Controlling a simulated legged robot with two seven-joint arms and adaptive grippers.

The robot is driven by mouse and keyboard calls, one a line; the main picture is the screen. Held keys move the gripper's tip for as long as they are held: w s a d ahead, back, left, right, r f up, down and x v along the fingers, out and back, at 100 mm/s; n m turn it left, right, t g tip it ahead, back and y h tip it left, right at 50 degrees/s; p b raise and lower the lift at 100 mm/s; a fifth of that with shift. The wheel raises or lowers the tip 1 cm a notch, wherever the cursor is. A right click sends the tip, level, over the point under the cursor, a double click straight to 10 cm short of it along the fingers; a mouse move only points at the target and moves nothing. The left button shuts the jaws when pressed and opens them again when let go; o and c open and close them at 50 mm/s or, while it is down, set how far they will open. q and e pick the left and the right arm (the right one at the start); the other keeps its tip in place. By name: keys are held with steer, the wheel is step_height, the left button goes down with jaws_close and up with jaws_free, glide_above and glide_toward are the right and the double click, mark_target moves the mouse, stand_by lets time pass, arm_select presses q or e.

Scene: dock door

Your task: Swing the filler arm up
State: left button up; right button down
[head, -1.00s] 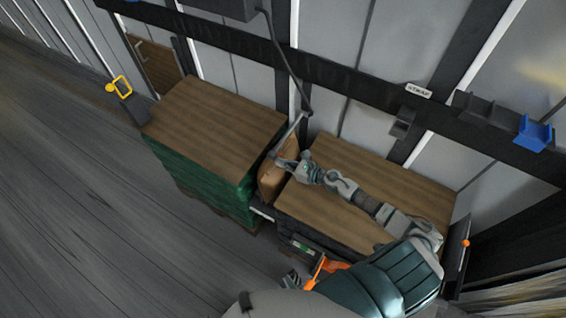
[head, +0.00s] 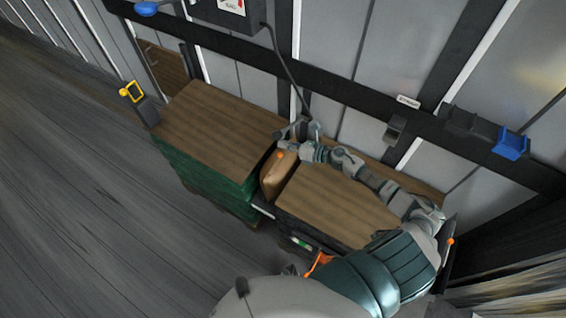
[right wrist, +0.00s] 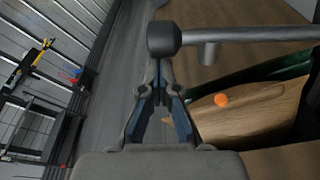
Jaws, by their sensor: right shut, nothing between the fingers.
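The filler arm is a thin grey bar with a dark round end. In the right wrist view, the filler arm (right wrist: 250,33) runs to the right from its dark knob (right wrist: 164,38), just beyond my fingertips. In the head view it is small and partly hidden near the hose's lower end. My right gripper (head: 284,143) is above the tan bag (head: 275,180), by the wall side. In the wrist view my right gripper (right wrist: 163,68) is shut and empty, its tips at the knob; contact is unclear. My left gripper is out of view.
The bag, with an orange cap (right wrist: 221,99), stands between two wood-topped loads, the left (head: 215,130) and right (head: 335,205). A black hose (head: 285,65) hangs from a wall box (head: 225,12). Blue holder (head: 510,144) is on the wall rail. Floor at left is clear.

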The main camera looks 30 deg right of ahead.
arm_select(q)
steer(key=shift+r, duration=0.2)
arm_select(e)
steer(key=w+d+r+m+y, duration=0.2)
steer(key=w+d+r+m, duration=0.4)
steer(key=d+r, duration=0.3)
steer(key=shift+d+r+m, duration=0.35)
steer(key=shift+r+m, duration=0.05)
steer(key=shift+r, duration=1)
steer(key=shift+d, duration=0.2)
steer(key=shift+f, duration=0.15)
